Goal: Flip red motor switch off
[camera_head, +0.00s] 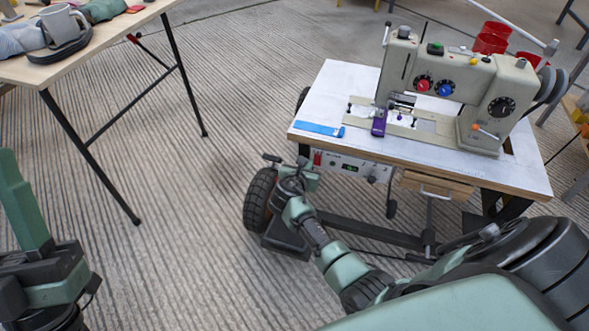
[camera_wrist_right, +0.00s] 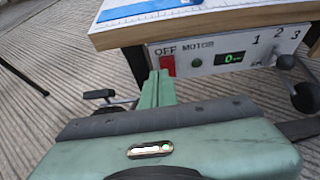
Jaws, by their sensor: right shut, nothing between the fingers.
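The red motor switch (camera_head: 317,159) sits at the left end of the white control panel under the sewing table's front edge. In the right wrist view the red switch (camera_wrist_right: 167,66) shows below the letters OFF, beside the word MOTOR. My right gripper (camera_head: 312,178) is shut and empty, just below and in front of the panel's left end. In the right wrist view the shut green fingers (camera_wrist_right: 158,88) overlap the switch's lower left part; I cannot tell if they touch it. My left gripper (camera_head: 22,205) is at the left edge, partly cut off, away from the table.
The sewing machine (camera_head: 450,85) stands on the table with a blue ruler (camera_head: 320,129). The panel has a green display (camera_wrist_right: 232,57) reading 0 and a black-knobbed lever (camera_wrist_right: 286,62). A black wheel (camera_head: 260,198) stands left of my right gripper. A wooden table (camera_head: 120,30) stands at upper left.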

